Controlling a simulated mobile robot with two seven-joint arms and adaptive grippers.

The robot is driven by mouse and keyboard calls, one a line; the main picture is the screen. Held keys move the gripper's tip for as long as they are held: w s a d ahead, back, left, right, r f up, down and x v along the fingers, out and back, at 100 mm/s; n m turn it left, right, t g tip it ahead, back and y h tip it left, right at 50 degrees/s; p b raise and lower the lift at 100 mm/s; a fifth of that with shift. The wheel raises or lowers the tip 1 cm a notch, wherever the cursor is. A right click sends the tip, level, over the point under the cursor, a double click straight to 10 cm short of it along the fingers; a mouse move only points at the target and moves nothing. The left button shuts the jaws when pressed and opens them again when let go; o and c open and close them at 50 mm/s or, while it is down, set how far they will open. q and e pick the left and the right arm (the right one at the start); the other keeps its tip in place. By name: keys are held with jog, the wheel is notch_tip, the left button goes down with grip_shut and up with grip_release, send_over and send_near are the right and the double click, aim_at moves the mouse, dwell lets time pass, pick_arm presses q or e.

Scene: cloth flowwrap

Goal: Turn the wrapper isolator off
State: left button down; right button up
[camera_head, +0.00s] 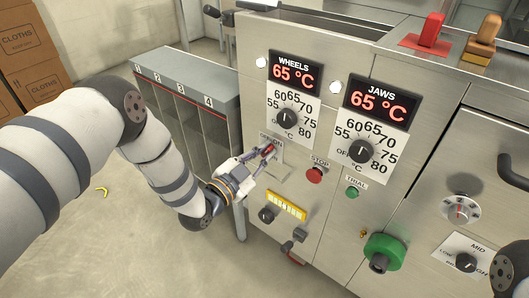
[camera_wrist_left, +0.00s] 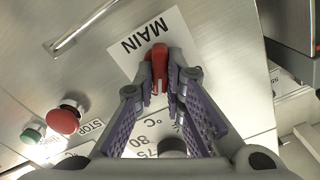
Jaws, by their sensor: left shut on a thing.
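The wrapper isolator's red handle (camera_head: 268,149) sits on a pale plate on the machine's front, below the WHEELS dial. In the left wrist view the red handle (camera_wrist_left: 159,66) stands in front of a white label reading MAIN (camera_wrist_left: 136,48). My left gripper (camera_head: 260,157) has its fingers closed on the two sides of this handle, and the left wrist view shows the fingertips (camera_wrist_left: 161,75) touching it. The fingers partly hide the handle and plate in the head view, so its exact setting is hard to read. My right gripper is not in view.
A red STOP button (camera_head: 315,175) and a green TRIAL button (camera_head: 352,192) are right of the isolator. WHEELS (camera_head: 290,117) and JAWS (camera_head: 361,150) dials sit above, both displays at 65 °C. A yellow-lit block (camera_head: 286,205) is below. A numbered rack (camera_head: 190,80) stands left.

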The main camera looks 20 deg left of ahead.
pick_arm(q)
jog(key=n, duration=0.3)
jog(key=shift+a+n, duration=0.1)
jog(key=shift+n, duration=0.3)
jog(key=n, duration=0.3)
jog(key=shift+a+n, duration=0.1)
jog(key=shift+n, duration=0.2)
jog(key=n, duration=0.3)
jog(key=shift+f+n, duration=0.1)
jog(key=shift+n, duration=0.2)
jog(key=shift+a+n+b, duration=0.1)
jog(key=shift+n+b, duration=0.45)
jog(key=shift+n, duration=1.35)
jog(key=c, duration=1.7)
grip_release()
jog(key=shift+w, duration=0.1)
jog(key=shift+o, duration=0.2)
jog(key=v, duration=1.2)
